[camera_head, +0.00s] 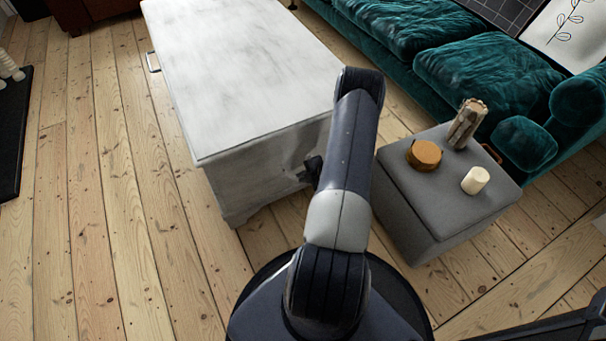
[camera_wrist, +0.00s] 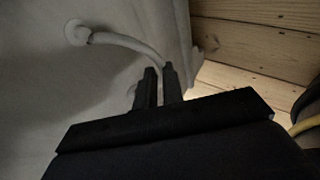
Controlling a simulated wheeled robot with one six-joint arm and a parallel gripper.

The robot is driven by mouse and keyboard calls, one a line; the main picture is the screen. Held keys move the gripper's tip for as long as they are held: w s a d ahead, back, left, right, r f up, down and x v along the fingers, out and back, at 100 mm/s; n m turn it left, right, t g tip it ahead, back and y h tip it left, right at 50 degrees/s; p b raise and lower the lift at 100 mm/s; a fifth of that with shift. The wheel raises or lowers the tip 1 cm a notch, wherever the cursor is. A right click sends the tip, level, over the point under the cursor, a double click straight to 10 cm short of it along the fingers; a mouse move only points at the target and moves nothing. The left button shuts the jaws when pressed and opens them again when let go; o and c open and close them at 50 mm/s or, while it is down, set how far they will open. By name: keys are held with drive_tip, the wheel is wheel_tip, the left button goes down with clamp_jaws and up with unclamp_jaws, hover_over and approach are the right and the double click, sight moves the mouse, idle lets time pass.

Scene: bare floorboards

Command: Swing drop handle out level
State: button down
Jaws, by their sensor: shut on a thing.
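The white chest (camera_head: 245,70) has a worn, painted top and stands ahead of my base. In the wrist view, a pale, curved drop handle (camera_wrist: 125,41) comes out of a round mount on the chest's end panel (camera_wrist: 35,90). My gripper (camera_wrist: 160,73) has its two dark fingers shut on the handle's bar. In the head view, my gripper (camera_head: 313,168) is close to the chest's near end panel, partly behind my arm. The handle's other mount is hidden by the fingers, and its exact angle cannot be told.
Another handle (camera_head: 152,62) is on the chest's left side.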

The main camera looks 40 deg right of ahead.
drive_tip(key=shift+w+a+r+m+g+y+p, duration=0.1)
drive_tip(key=shift+r+m+g+y+p, duration=0.1)
drive_tip(key=shift+r+g+p, duration=0.45)
drive_tip(key=shift+d+r+m+g+y+p, duration=0.15)
drive_tip(key=shift+r+m+g+p, duration=0.1)
drive_tip(key=shift+g+p, duration=0.8)
drive_tip(key=shift+w+a+r+m+g+y+p, duration=0.15)
drive_tip(key=shift+r+g+p, duration=0.3)
drive_tip(key=shift+g+p, duration=0.4)
drive_tip(key=shift+s, duration=0.1)
drive_tip(key=c, duration=1.5)
unclamp_jaws()
drive_tip(key=shift+c, duration=0.2)
